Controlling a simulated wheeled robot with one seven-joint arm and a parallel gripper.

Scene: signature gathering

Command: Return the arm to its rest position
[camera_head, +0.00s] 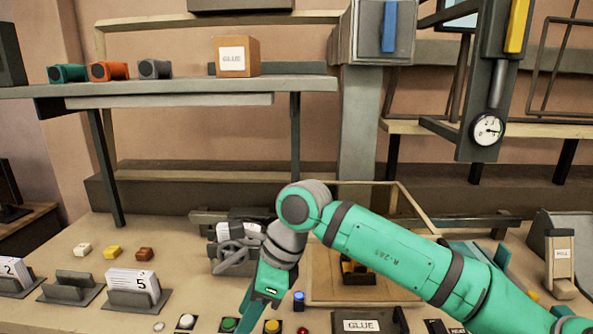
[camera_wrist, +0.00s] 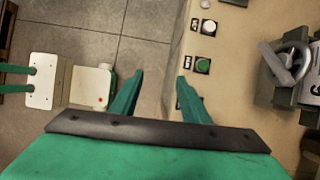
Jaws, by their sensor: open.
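My green arm reaches in from the lower right of the head view, bends at a grey joint and points down over the front of the workbench (camera_head: 180,262). My gripper shows in the wrist view (camera_wrist: 160,76), with its two green fingers apart and nothing between them. The fingers are over the bench's front edge, with tiled floor beyond to the left. In the head view the fingertips are not clearly visible near the bottom edge.
A grey vise (camera_head: 236,248) stands close beside my gripper. Push buttons, including a green one (camera_wrist: 202,65), line the bench front. A card holder (camera_head: 138,299) stands to the left. A shelf (camera_head: 190,88) with a glue box (camera_head: 236,57) hangs above. A dial gauge (camera_head: 488,130) is at right.

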